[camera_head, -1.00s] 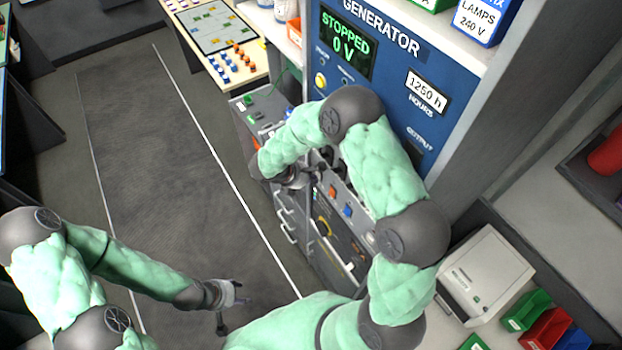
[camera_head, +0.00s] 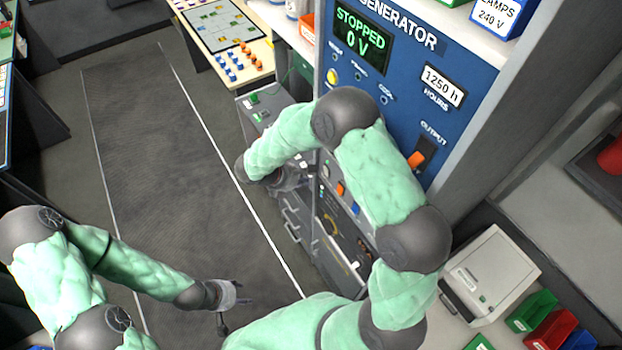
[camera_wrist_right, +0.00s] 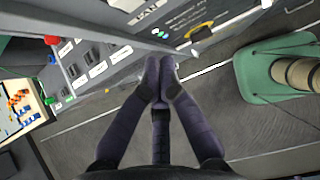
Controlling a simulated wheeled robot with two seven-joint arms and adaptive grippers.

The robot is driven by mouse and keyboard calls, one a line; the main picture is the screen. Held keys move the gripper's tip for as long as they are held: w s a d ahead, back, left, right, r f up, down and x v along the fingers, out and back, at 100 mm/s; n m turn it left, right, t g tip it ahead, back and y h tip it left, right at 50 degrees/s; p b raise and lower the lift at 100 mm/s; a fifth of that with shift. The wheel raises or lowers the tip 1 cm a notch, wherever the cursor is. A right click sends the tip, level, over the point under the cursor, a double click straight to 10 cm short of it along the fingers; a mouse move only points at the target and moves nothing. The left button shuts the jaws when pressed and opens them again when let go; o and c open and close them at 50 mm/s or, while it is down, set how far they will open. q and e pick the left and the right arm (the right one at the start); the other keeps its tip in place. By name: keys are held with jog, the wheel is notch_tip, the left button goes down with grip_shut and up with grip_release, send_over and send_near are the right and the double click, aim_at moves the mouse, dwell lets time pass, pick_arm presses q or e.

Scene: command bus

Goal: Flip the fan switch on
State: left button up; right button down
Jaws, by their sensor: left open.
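My left gripper (camera_head: 236,308) is open and empty above the dark floor mat.
The blue generator panel (camera_head: 400,60) reads "STOPPED 0 V" and has an orange output switch (camera_head: 416,160). A board table (camera_head: 250,65) stands at the back. A grey box (camera_head: 492,275) and coloured bins (camera_head: 548,330) are at lower right. The floor mat (camera_head: 170,190) is clear.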

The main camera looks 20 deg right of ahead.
jog(key=a+b+v, duration=0.1)
jog(key=v, duration=0.6)
jog(key=shift+a+f, duration=0.15)
jog(key=shift+s, duration=0.1)
dwell(0.3)
